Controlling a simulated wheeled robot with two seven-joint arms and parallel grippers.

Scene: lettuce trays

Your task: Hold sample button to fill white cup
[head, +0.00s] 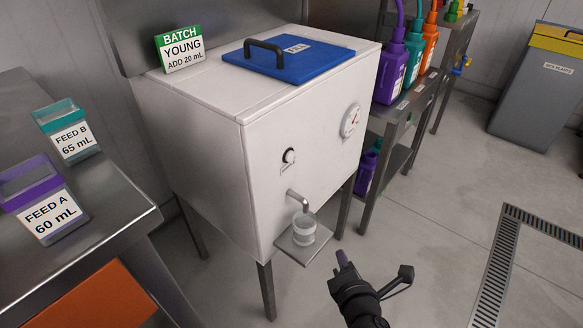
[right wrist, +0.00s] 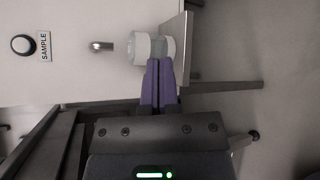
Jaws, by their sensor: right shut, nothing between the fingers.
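The white cup (head: 304,229) stands on a small shelf (head: 301,247) under the spout (head: 297,200) on the front of the white tank. The sample button (head: 289,156) is a round white knob above the spout. In the right wrist view, turned sideways, the button (right wrist: 22,45) sits by its SAMPLE label, with the spout (right wrist: 101,46) and cup (right wrist: 150,48) beside it. My right gripper (head: 342,259) is shut and empty, in front of and to the right of the cup. Its purple fingertips (right wrist: 160,62) overlap the cup in the wrist view; contact cannot be told. My left gripper is not in view.
The tank (head: 215,150) carries a blue lid (head: 290,60), a gauge (head: 350,120) and a BATCH sign (head: 180,48). The steel table (head: 115,195) at left holds Feed A (head: 42,205) and Feed B (head: 70,132) cups. Bottles (head: 391,72) stand on a rack behind.

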